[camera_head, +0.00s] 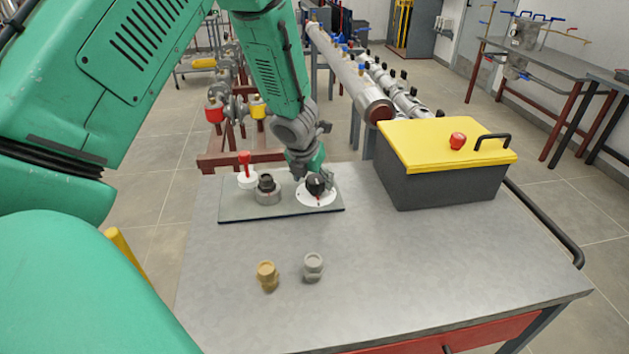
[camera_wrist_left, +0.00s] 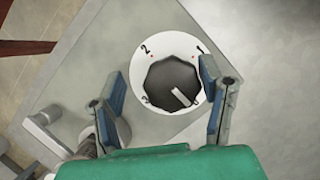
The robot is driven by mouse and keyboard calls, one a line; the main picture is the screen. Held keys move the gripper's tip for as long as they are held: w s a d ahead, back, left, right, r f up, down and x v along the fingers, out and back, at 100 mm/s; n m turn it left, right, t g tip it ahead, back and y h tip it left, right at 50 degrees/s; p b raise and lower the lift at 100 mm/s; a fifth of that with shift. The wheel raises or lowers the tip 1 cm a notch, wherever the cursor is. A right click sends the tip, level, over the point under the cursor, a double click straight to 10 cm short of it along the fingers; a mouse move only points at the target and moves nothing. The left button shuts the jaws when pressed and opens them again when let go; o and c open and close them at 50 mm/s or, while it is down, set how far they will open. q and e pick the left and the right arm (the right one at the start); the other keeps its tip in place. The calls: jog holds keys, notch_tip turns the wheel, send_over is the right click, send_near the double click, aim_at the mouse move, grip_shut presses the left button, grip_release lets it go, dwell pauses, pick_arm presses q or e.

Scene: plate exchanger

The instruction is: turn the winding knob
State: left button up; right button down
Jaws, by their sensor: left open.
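The winding knob (camera_head: 316,184) is a black faceted knob on a white round dial at the right end of a flat plate on the table. In the left wrist view the knob (camera_wrist_left: 173,84) shows a light pointer mark aimed to the lower right, and the dial (camera_wrist_left: 150,47) bears the numbers 1 and 2. My left gripper (camera_head: 318,178) is at the knob; in the wrist view its open fingers (camera_wrist_left: 163,95) lie on either side of the knob, with a gap visible at the left finger. Contact at the right finger cannot be told. My right gripper is not in view.
On the same plate (camera_head: 235,213) stand a red-handled white part (camera_head: 246,172) and a dark-topped round part (camera_head: 267,190). A black box with a yellow lid (camera_head: 442,165) stands to the right. Brass (camera_head: 267,276) and grey (camera_head: 313,267) fittings stand in front. The table's front right is clear.

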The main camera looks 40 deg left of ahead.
pick_arm(q)
jog(key=shift+a, duration=0.15)
jog(key=shift+c, duration=0.7)
jog(key=c, duration=0.7)
jog(key=shift+w+d+r, duration=0.15)
jog(key=shift+d, duration=0.3)
jog(key=c, duration=0.3)
jog(key=shift+w+d+r, duration=0.1)
jog(key=shift+d+r, duration=0.05)
jog(key=shift+d, duration=0.35)
jog(key=shift+s+a, duration=0.2)
jog(key=shift+a, duration=0.25)
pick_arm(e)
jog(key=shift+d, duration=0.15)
pick_arm(q)
jog(key=shift+d, duration=0.2)
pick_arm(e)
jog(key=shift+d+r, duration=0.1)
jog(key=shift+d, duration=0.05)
